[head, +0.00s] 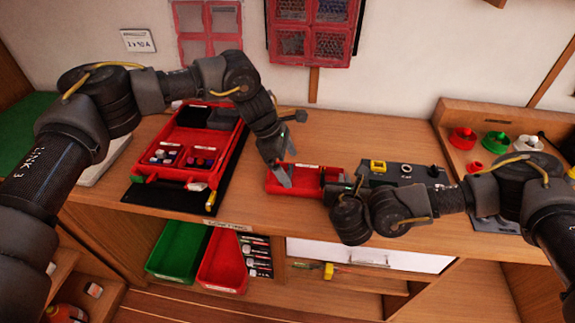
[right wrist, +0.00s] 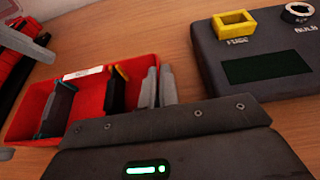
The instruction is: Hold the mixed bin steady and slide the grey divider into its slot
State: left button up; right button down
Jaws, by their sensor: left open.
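The red mixed bin (head: 312,172) stands on the bench in the middle; it also shows in the right wrist view (right wrist: 25,120). A dark grey slab (right wrist: 58,108), possibly the divider, stands in the bin's left part. A thin dark piece with an orange edge (right wrist: 117,88) stands further right inside it. My left gripper (head: 283,174) is open at the bin's left end; its fingers show at the wrist view's top left. My right gripper (head: 350,186) is at the bin's right end, its fingers (right wrist: 159,86) close together about the wall. The slot is not clearly seen.
A dark fixture (head: 405,174) with a yellow fuse part (head: 378,166) stands close right of the bin. A red organiser (head: 190,145) on a black mat is to the left. Green and red bins (head: 178,250) sit below the bench. Bench behind the bin is clear.

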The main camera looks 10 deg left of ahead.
pick_arm(q)
jog(key=shift+r, duration=1.6)
pick_arm(e)
jog(key=c, duration=1.6)
grip_release()
jog(key=v, duration=1.2)
